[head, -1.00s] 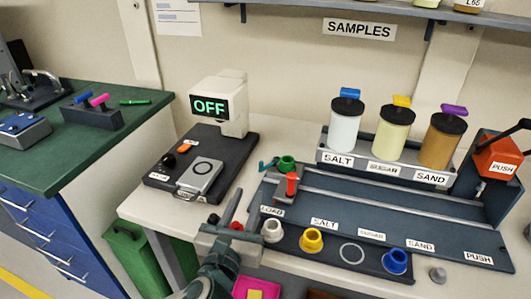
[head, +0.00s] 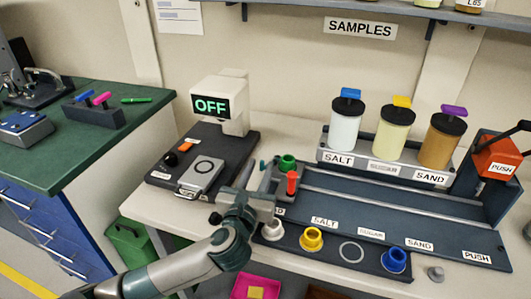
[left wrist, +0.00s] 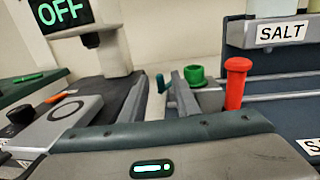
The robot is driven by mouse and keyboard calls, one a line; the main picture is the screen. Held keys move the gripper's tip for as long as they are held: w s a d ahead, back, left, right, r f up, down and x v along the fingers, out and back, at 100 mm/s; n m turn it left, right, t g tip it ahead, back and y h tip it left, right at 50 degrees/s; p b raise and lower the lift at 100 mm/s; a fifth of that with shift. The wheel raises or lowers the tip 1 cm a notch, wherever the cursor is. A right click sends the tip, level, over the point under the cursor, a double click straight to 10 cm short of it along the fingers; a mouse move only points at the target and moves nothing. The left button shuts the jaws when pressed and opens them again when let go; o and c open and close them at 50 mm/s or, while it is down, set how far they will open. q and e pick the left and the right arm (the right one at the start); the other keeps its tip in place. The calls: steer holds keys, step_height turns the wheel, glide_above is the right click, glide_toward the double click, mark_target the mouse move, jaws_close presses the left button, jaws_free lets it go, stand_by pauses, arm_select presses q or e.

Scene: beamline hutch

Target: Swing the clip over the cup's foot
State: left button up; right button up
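The green cup (head: 287,162) stands upright at the left end of the dark rail, beside a red knob (head: 292,182). The clip's teal handle (head: 263,165) sticks out to the left of the cup. In the left wrist view the handle (left wrist: 160,83) shows beyond and between my finger ends, apart from the cup (left wrist: 194,75). My left gripper (head: 257,179) is open just in front of the handle; I cannot tell whether it touches. The cup's foot is hard to make out. My right gripper is not in view.
A device reading OFF (head: 212,105) stands left of my gripper. The front rack (head: 300,259) with white, yellow and blue cups lies to the front right. Salt, sugar and sand dispensers (head: 395,135) stand behind the rail. An orange push block (head: 497,157) is at far right.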

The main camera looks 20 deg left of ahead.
arm_select(q)
steer(key=w, duration=0.6)
steer(key=shift+w+a, duration=0.2)
steer(key=shift+w, duration=0.2)
steer(key=shift+p, duration=0.3)
jaws_close()
